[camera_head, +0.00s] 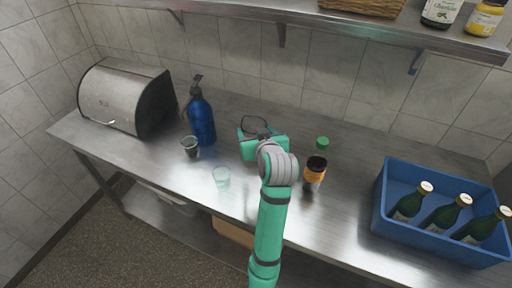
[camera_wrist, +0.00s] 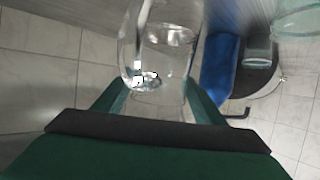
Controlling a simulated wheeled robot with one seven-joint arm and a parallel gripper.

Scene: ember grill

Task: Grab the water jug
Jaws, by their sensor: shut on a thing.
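The water jug (camera_wrist: 160,50) is clear and see-through, and fills the upper middle of the wrist view. My gripper (camera_wrist: 158,98) is shut on it, with one green finger at each side of its wall. In the head view my gripper (camera_head: 258,138) is over the middle of the steel counter. A dark rounded outline (camera_head: 254,124) shows just behind it, probably the jug's rim. The hand hides most of the jug there, and I cannot tell whether its base touches the counter.
A dark bottle with an orange label (camera_head: 314,175) and a green-capped item (camera_head: 322,143) stand close on the right. A blue crate (camera_head: 379,205) is right; a bread bin (camera_head: 115,96) far left.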

